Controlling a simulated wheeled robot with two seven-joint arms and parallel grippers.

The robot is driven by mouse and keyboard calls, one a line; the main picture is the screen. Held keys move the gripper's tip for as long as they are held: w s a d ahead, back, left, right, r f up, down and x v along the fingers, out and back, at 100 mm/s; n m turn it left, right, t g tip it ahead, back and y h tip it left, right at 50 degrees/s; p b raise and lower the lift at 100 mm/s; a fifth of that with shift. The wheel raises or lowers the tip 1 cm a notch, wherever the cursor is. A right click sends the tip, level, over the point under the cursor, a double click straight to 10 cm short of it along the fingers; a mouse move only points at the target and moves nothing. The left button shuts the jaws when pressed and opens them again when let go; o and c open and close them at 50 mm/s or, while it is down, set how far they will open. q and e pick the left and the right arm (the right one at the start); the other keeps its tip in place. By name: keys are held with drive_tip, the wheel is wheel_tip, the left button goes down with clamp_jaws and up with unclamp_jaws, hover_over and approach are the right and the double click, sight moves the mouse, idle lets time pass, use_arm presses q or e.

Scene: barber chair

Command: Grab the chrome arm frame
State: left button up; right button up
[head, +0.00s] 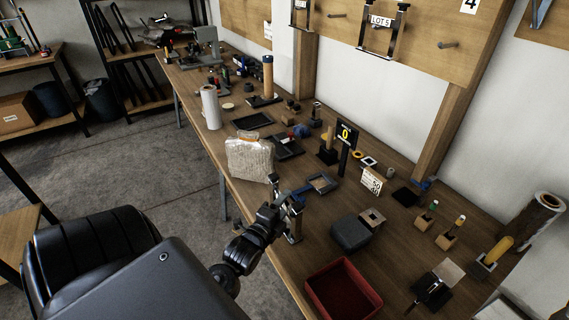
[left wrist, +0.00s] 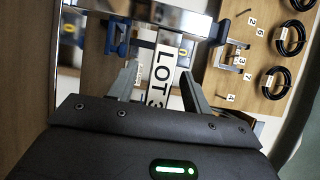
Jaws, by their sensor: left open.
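A chrome arm frame (left wrist: 190,22) with a white LOT 3 tag (left wrist: 163,75) fills the upper middle of the left wrist view. Its bright bar runs across just beyond my fingertips. My left gripper (left wrist: 160,88) is open, with one finger on each side of the tag; I cannot tell whether they touch it. In the head view my left gripper (head: 287,203) is over the workbench, by upright chrome parts (head: 295,234) that it partly hides. Another chrome frame, tagged LOT 5 (head: 380,21), hangs on the wall board. My right gripper is out of view.
The long wooden workbench (head: 285,262) is crowded. A bagged block (head: 250,160) stands left of my gripper; a grey box (head: 350,233) and a red bin (head: 343,290) are to its right. A blue-handled tool with a square frame (head: 321,183) lies behind it.

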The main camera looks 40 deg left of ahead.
use_arm(q)
drive_tip(key=shift+x, duration=1.2)
clamp_jaws()
idle(0.5)
